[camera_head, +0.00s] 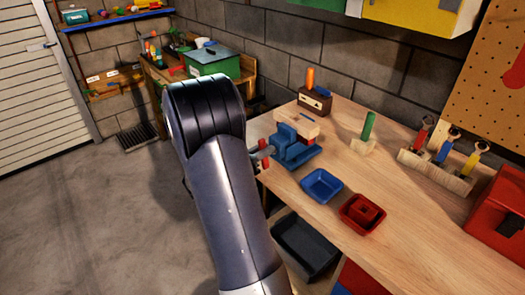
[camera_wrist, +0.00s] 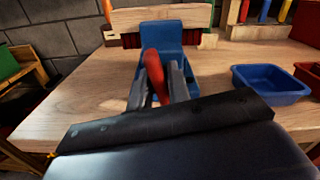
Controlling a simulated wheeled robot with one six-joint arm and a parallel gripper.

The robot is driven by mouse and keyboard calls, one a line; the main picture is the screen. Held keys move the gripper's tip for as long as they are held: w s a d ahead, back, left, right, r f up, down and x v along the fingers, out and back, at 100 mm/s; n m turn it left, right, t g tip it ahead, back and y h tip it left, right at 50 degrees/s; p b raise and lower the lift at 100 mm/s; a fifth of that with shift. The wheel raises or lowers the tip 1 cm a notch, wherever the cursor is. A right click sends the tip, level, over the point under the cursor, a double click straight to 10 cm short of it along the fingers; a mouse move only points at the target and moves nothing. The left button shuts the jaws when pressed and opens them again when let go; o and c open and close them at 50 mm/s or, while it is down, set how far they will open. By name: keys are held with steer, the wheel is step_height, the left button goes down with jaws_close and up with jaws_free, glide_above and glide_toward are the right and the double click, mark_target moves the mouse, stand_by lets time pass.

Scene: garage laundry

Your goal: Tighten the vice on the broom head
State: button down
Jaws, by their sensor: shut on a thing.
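The blue vice (camera_head: 290,148) stands near the left edge of the wooden workbench. In the wrist view the vice (camera_wrist: 160,38) is straight ahead of my gripper. The broom head (camera_head: 298,124), a pale wooden block with reddish bristles, lies at the far side of the vice; in the wrist view its wood (camera_wrist: 120,20) spans behind the vice's blue jaw. My gripper (camera_wrist: 160,82) is shut on the red vice handle (camera_wrist: 153,66), which stands tilted between the two fingers. In the head view my arm hides much of the bench's left side, and the red handle (camera_head: 270,147) shows only in part.
A blue tray (camera_head: 322,185) and a red tray (camera_head: 362,213) sit right of the vice. A wooden tool rack (camera_head: 440,172) and a red box (camera_head: 500,215) stand farther right. A dark bin (camera_head: 305,245) is below the bench edge. Bare floor lies left.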

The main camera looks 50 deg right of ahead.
steer(key=shift+f, duration=0.1)
steer(key=m+b, duration=0.1)
steer(key=b, duration=0.1)
steer(key=m+b, duration=0.2)
steer(key=shift+s+f, duration=0.15)
steer(key=shift+s, duration=0.05)
steer(key=m+b, duration=0.1)
steer(key=b, duration=0.1)
steer(key=m+b, duration=0.1)
steer(key=m, duration=0.1)
steer(key=m+b, duration=0.1)
steer(key=b, duration=0.1)
steer(key=shift+s+f+m+b, duration=0.15)
steer(key=shift+s+m+b, duration=0.15)
steer(key=shift+m+b, duration=0.1)
steer(key=m+b, duration=0.1)
steer(key=b, duration=0.1)
steer(key=m+b, duration=0.3)
steer(key=b, duration=0.1)
steer(key=shift+s+f+m, duration=0.25)
steer(key=shift+f+m, duration=0.05)
steer(key=shift+m, duration=0.1)
steer(key=m+b, duration=0.1)
steer(key=b, duration=0.1)
steer(key=shift+a+m+b, duration=0.1)
steer(key=shift+m+b, duration=0.2)
steer(key=shift+r, duration=0.1)
